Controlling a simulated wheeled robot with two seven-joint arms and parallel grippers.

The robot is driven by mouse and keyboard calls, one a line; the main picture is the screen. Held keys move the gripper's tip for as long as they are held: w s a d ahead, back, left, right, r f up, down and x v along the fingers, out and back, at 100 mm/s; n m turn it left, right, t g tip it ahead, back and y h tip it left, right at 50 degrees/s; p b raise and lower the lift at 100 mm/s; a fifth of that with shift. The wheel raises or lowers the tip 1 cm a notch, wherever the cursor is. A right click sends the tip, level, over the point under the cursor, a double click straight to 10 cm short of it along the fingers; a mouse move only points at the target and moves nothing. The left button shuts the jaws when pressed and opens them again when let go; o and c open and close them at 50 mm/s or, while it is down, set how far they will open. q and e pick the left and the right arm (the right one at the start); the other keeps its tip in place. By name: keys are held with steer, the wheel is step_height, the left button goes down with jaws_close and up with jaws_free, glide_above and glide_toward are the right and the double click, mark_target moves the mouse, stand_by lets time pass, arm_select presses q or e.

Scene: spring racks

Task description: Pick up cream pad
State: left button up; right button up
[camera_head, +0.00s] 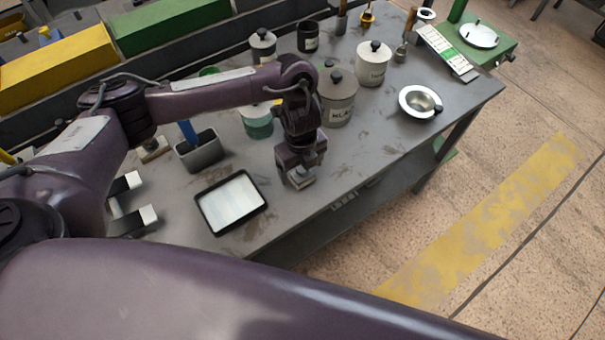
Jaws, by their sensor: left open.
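My left gripper (300,166) points down over the front part of the grey table, at the end of the arm from the left. It is open. My right gripper is not clearly seen.
A black-rimmed tray (212,221) with a white inside lies left of the gripper. A grey bin (200,153) stands behind it. Canisters, including a grey one (338,97) and a white one (373,64), stand behind the gripper. A bowl (420,102) is near the right edge.

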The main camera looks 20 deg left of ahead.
mark_target(302, 172)
arm_select(q)
steer(key=f, duration=0.3)
steer(key=shift+w+f+p, duration=0.15)
steer(key=shift+w+p, duration=0.15)
steer(key=shift+s, duration=0.1)
steer(key=shift+c, duration=0.3)
steer(key=shift+d, duration=0.1)
steer(key=c, duration=0.5)
steer(key=shift+c, duration=1)
steer(key=c, duration=0.3)
arm_select(e)
steer(key=shift+w+a+r, duration=0.1)
steer(key=shift+w+r, duration=0.1)
steer(key=shift+w, duration=0.95)
steer(key=shift+w, duration=0.2)
